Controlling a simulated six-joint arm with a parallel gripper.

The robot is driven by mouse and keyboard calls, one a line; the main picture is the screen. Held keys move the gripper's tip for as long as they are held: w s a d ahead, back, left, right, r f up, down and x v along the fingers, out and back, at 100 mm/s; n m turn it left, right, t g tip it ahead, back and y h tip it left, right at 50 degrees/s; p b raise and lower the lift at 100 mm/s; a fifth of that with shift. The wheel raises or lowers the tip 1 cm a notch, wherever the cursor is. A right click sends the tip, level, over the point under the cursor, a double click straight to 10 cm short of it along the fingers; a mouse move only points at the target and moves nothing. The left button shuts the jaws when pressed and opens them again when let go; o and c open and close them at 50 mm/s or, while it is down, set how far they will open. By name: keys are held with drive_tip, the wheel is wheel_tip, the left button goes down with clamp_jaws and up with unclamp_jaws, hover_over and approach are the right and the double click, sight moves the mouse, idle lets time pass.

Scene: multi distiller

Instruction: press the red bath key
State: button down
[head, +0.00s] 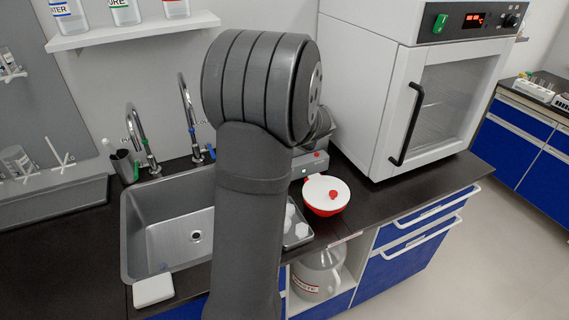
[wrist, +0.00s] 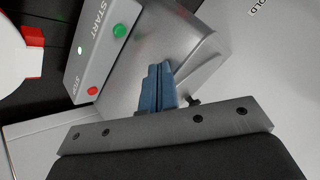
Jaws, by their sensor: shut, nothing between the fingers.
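A grey control panel (wrist: 101,40) is at the upper left of the wrist view, marked START and STOP. The red key (wrist: 92,91) sits at its STOP end and the green key (wrist: 119,30) at its START end. In the head view the red key (head: 317,155) shows small on the grey bath unit (head: 311,165), just right of my arm. My gripper (wrist: 158,68) has its blue fingers shut together and empty. In the wrist view they appear to the right of the red key, apart from it. In the head view my arm hides the gripper and part of the unit.
A red bowl with a white lid (head: 322,188) stands in front of the bath unit. A white oven (head: 437,100) is to the right and a steel sink (head: 165,235) with taps to the left. Dark counter (head: 375,200) is clear in front of the oven.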

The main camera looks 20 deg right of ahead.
drive_tip(key=shift+d, duration=0.1)
drive_tip(key=shift+d+f+n+g+h, duration=0.25)
drive_tip(key=shift+d+n+g+h, duration=0.25)
drive_tip(key=shift+d+n+g, duration=0.35)
drive_tip(key=d+n+g+h, duration=0.2)
drive_tip(key=d+n, duration=0.1)
drive_tip(key=d, duration=0.1)
wheel_tip(320, 180, up, 4)
drive_tip(key=n+h, duration=0.2)
drive_tip(key=h, duration=0.2)
hover_over(316, 155)
drive_tip(key=shift+r+g, duration=0.2)
drive_tip(key=shift+g, duration=0.15)
drive_tip(key=shift+f, duration=0.1)
drive_tip(key=shift+f, duration=4.3)
drive_tip(key=shift+f, duration=0.1)
drive_tip(key=shift+f, duration=0.35)
